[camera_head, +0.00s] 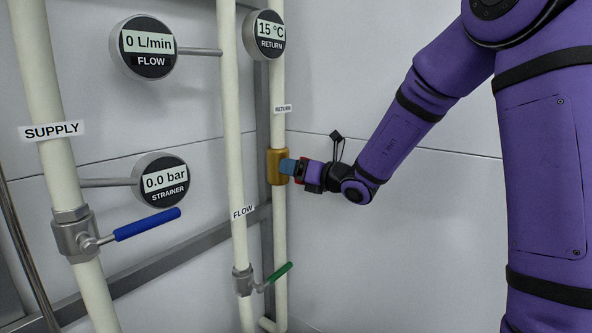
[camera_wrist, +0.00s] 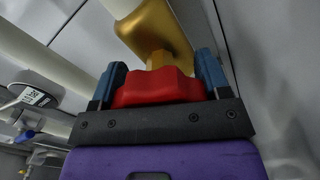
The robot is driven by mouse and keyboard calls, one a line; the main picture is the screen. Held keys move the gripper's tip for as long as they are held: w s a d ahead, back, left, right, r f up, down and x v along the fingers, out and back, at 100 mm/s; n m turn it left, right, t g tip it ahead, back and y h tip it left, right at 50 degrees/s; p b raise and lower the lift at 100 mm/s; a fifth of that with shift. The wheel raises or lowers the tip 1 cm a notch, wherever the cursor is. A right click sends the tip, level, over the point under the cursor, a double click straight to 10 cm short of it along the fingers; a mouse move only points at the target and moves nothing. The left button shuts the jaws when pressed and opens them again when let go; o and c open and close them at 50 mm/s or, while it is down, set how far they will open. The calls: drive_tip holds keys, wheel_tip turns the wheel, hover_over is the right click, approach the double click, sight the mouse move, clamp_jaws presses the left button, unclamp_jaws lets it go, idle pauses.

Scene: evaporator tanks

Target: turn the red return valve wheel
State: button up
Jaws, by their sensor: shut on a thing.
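The red return valve wheel (camera_wrist: 158,87) shows in the wrist view, in front of the brass valve body (camera_wrist: 156,30). My gripper (camera_wrist: 160,82) is shut on the red wheel, with one blue finger on its left side and one on its right. In the head view the brass valve body (camera_head: 277,167) sits on the pipe labelled RETURN. My gripper (camera_head: 287,167) reaches it from the right. The wheel is mostly hidden there by my gripper, so its turn angle cannot be told.
A RETURN gauge (camera_head: 264,35) reads 15 °C, a FLOW gauge (camera_head: 144,47) 0 L/min and a STRAINER gauge (camera_head: 161,179) 0.0 bar. A blue lever (camera_head: 147,224) is on the SUPPLY pipe. A green lever (camera_head: 281,273) sits below my gripper. Bare wall lies to the right.

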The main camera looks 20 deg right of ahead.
drive_tip(key=shift+f, duration=0.1)
idle(0.3)
drive_tip(key=o, duration=0.9)
drive_tip(key=v, duration=1.1)
